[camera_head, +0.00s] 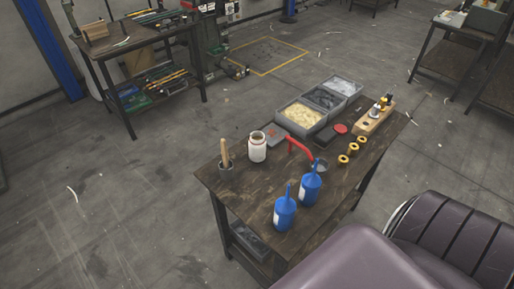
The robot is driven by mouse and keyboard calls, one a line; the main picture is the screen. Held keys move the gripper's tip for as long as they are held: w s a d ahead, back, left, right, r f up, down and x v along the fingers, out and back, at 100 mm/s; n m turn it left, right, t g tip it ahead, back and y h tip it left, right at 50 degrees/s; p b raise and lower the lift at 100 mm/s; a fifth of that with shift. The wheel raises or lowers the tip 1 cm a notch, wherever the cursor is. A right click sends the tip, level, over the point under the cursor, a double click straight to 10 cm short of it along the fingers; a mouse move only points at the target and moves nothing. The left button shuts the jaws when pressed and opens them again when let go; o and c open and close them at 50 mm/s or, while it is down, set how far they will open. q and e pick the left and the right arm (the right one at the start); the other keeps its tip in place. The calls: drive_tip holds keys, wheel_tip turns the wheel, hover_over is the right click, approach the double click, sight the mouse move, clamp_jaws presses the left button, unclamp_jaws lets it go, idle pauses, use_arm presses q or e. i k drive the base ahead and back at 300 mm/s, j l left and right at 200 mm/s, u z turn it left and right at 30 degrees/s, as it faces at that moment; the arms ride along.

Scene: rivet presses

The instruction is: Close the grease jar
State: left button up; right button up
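The grease jar (257,149), a white jar, stands upright near the back left of the dark wooden table. Its top is open, and a brownish inside shows at the mouth. A red round disc (341,129) lies by a dark flat box toward the back of the table; it could be the jar's lid, but it is too small to be sure. It is apart from the jar. Neither of my grippers is in view.
Two blue bottles (285,214) stand in front. Grey bins (302,127) and a wooden block (374,117) with small parts stand behind.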

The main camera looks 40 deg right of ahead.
sight(257, 143)
drive_tip(key=z, duration=1.9)
drive_tip(key=u, duration=0.55)
drive_tip(key=i+l+u, duration=0.15)
drive_tip(key=l+u, duration=0.15)
drive_tip(key=l, duration=0.25)
drive_tip(key=i+l+u, duration=0.25)
drive_tip(key=l, duration=0.3)
drive_tip(key=l+u, duration=0.3)
drive_tip(key=l, duration=1.2)
